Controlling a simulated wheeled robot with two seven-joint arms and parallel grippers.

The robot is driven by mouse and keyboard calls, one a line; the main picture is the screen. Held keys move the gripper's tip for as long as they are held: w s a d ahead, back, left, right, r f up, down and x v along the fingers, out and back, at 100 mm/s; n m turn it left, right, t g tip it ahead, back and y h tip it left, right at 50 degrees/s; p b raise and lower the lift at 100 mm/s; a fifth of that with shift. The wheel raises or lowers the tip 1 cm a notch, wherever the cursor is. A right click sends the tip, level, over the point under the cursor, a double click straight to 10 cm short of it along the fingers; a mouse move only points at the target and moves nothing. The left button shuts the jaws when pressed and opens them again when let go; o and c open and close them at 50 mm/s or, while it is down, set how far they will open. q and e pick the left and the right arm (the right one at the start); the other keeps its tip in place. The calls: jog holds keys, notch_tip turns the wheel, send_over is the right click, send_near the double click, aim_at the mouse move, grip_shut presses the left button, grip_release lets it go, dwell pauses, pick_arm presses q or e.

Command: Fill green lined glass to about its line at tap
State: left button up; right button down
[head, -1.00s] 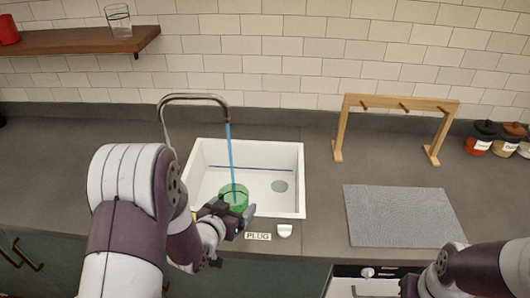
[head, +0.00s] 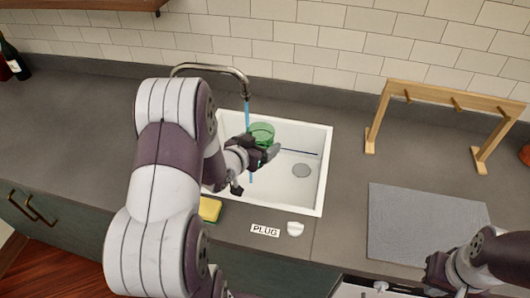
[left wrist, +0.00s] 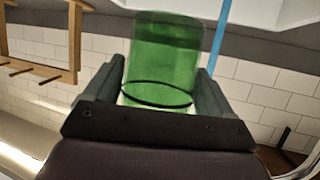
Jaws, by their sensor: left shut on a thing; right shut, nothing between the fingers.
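The green glass (head: 262,130) is held over the white sink (head: 318,190) by my left gripper (head: 264,152), which is shut on it. In the left wrist view the glass (left wrist: 165,60) sits between both fingers (left wrist: 155,92) and a dark line rings it; I cannot tell the water level. The tap (head: 210,68) is running. Its blue stream (head: 247,108) passes beside the glass, at its left in the head view, and shows again below the arm. The stream (left wrist: 217,45) also runs clear of the glass in the left wrist view. My right gripper (head: 432,272) is shut and empty.
A PLUG label (head: 265,230) and a white knob (head: 295,228) lie at the sink's front edge. A yellow sponge (head: 210,209) is left of them. A wooden rack (head: 447,101) and grey mat (head: 425,222) are on the right. The counter at left is mostly clear.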

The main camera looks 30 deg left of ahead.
pick_arm(q)
jog(key=w+a, duration=0.6)
jog(key=a, duration=0.1)
jog(key=shift+a+f, duration=0.25)
jog(key=shift+f, duration=0.1)
jog(key=shift+w, duration=0.1)
dwell(0.3)
jog(key=shift+s+d, duration=2.35)
jog(key=shift+d, duration=0.3)
jog(key=shift+s+d, duration=1.65)
jog(key=shift+d, duration=0.25)
